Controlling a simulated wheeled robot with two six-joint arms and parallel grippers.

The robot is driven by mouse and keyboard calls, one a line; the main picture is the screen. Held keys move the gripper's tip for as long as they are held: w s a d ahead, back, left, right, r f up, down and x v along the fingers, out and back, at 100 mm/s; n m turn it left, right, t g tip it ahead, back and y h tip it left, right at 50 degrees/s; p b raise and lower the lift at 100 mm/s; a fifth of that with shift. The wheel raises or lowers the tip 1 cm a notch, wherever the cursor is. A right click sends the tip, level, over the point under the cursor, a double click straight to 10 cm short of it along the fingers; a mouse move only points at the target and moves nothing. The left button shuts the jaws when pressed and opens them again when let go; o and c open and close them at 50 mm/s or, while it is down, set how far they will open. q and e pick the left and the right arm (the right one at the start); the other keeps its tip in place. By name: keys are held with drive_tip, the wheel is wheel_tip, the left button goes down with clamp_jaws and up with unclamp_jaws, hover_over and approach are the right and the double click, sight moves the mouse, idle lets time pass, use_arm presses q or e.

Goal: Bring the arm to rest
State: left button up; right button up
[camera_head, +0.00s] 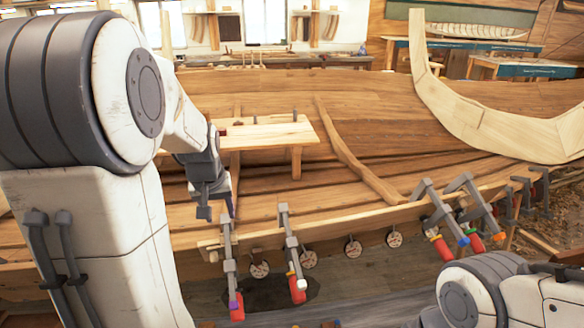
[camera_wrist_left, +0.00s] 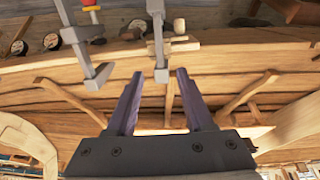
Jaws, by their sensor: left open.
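My left arm comes in from the left in the head view, and its gripper (camera_head: 217,210) points down over the planked hull, just above a grey bar clamp (camera_head: 229,258). In the left wrist view the gripper's two dark fingers (camera_wrist_left: 159,80) stand apart with nothing held between them. A clamp bar (camera_wrist_left: 158,45) shows beyond the fingertips; I cannot tell the exact gap to it. Part of my right arm (camera_head: 490,290) shows at the lower right of the head view. Its gripper is out of the frame.
The wooden hull (camera_head: 385,125) fills the middle. A second clamp (camera_head: 291,250) stands beside the first, and several more line the plank edge at right. A small wooden bench (camera_head: 265,135) stands behind my left gripper. A curved timber (camera_head: 480,125) rises at right.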

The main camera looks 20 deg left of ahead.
use_arm(q)
drive_tip(key=s+d+m+h, duration=0.25)
drive_tip(key=d+m, duration=0.35)
drive_tip(key=d, duration=1.4)
drive_tip(key=s+d+f+m+g, duration=0.2)
drive_tip(key=s+d+m, duration=0.6)
drive_tip(key=s+d, duration=0.4)
drive_tip(key=s+g, duration=0.1)
drive_tip(key=s, duration=0.4)
drive_tip(key=shift+d+m, duration=0.3)
drive_tip(key=shift+d, duration=0.1)
drive_tip(key=shift+w+h, duration=0.1)
drive_tip(key=shift+h, duration=0.15)
